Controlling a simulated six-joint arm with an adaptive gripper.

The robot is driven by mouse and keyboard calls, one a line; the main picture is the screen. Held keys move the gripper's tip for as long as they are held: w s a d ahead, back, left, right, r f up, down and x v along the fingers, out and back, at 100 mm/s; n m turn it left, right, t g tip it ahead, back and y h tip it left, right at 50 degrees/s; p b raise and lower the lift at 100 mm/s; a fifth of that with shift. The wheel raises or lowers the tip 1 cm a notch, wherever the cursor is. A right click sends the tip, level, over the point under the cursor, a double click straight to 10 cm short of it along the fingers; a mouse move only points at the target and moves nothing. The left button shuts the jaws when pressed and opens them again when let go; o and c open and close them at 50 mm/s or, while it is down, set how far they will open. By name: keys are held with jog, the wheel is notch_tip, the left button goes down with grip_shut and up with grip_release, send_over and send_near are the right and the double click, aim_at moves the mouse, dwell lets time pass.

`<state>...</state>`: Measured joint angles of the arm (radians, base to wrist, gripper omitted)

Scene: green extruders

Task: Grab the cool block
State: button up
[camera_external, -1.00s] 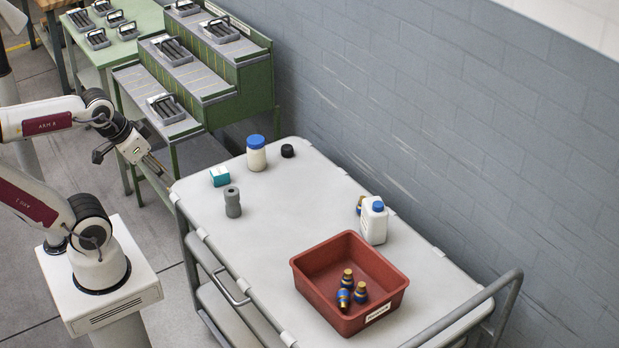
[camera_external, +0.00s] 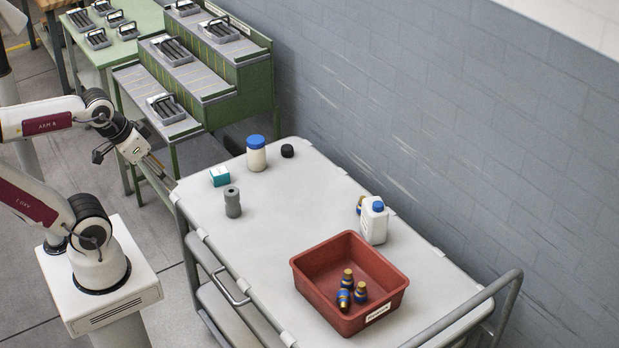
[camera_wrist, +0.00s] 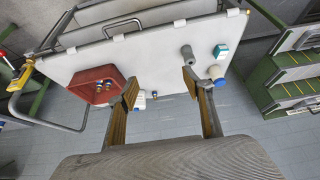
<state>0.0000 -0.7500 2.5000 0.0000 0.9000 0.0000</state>
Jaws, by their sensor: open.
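A small teal block (camera_external: 219,176) with a pale label lies on the white cart top (camera_external: 290,225), near its left edge. The block also shows in the wrist view (camera_wrist: 221,50), at the upper right. My gripper (camera_external: 165,177) is open and empty, at the cart's left edge, to the left of the block and apart from it. In the wrist view my two fingers (camera_wrist: 160,85) stand wide apart, and the block lies beyond the right finger.
A grey cylinder (camera_external: 233,203) stands just in front of the block. A blue-lidded white jar (camera_external: 256,157) and a black cap (camera_external: 287,151) are behind it. A white jug (camera_external: 373,226) and red bin (camera_external: 335,318) holding several small bottles stand farther right. The cart's middle is clear.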

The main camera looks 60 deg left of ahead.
dwell(0.3)
jog(key=m+t+y, duration=0.2)
jog(key=t, duration=0.2)
send_over(220, 176)
jog(key=s+a, duration=0.2)
jog(key=a, duration=0.1)
notch_tip(220, 176, down, 15)
jog(key=f+t+h, duration=0.1)
jog(key=f, duration=0.2)
jog(key=s+f+t+h, duration=0.1)
jog(key=f, duration=0.2)
jog(key=s+f+h, duration=0.1)
jog(key=f, duration=0.2)
jog(key=shift+a+f+t, duration=0.25)
jog(key=shift+f+t, duration=0.15)
jog(key=shift+s+d+f+t+h, duration=0.3)
jog(key=shift+s+f+t+h, duration=0.25)
jog(key=shift+s+f, duration=0.2)
jog(key=shift+w, duration=0.1)
